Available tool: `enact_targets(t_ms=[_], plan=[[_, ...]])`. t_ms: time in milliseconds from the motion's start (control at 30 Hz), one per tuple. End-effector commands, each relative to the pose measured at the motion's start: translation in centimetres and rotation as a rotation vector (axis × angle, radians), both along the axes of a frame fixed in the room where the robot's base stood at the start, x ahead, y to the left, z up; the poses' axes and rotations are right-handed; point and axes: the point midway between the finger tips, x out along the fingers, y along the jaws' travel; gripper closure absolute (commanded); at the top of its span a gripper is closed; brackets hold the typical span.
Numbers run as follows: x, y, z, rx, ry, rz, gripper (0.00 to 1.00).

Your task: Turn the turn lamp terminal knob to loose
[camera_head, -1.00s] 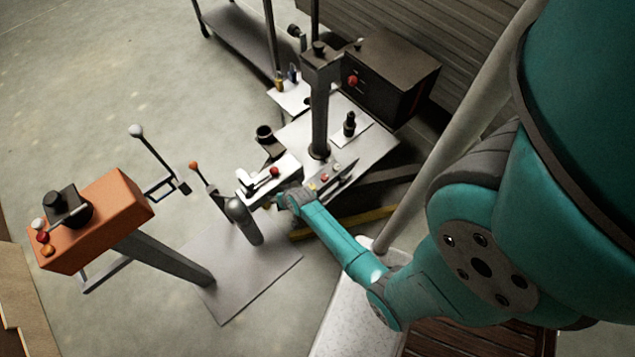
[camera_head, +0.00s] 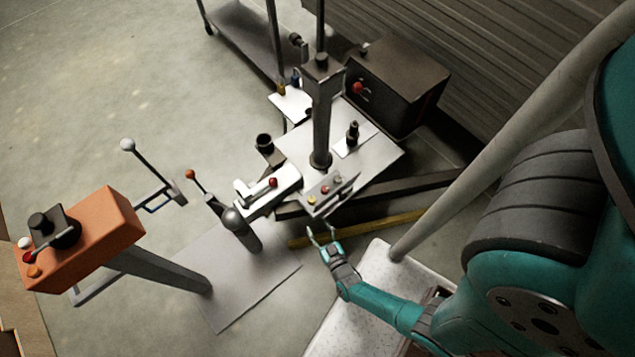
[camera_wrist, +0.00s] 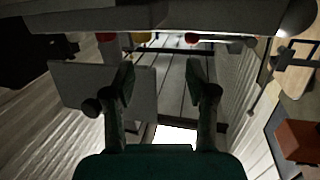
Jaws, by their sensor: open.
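My gripper (camera_head: 322,236) is open and empty, just in front of and below a small grey panel (camera_head: 322,208) with a yellow knob (camera_head: 312,200), a red knob (camera_head: 325,190) and a pale knob (camera_head: 338,180). I cannot tell which part is the lamp terminal knob, as no label is readable. In the wrist view my gripper (camera_wrist: 165,88) has its two fingers wide apart with nothing between them. A yellow part (camera_wrist: 140,38) and red parts (camera_wrist: 106,37) show beyond the fingertips, under a grey bar. The fingertips appear apart from them.
A white block with a red knob (camera_head: 273,182) stands left of the panel. A grey post (camera_head: 320,120) rises from the white bench (camera_head: 375,160). An orange control box (camera_head: 95,235) stands at left. A yellow bar (camera_head: 375,226) lies low behind my gripper. Open floor lies at upper left.

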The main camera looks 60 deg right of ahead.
Motion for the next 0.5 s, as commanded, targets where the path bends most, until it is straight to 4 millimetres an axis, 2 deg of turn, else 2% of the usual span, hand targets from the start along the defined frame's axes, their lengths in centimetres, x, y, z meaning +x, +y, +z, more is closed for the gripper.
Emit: enact_targets(t_ms=[300,500], plan=[[-0.1,-1.4,-0.4,-0.079,-0.032,-0.074,0.44],[1.0,-2.1,-0.4,-0.081,-0.034,-0.077,0.44]])
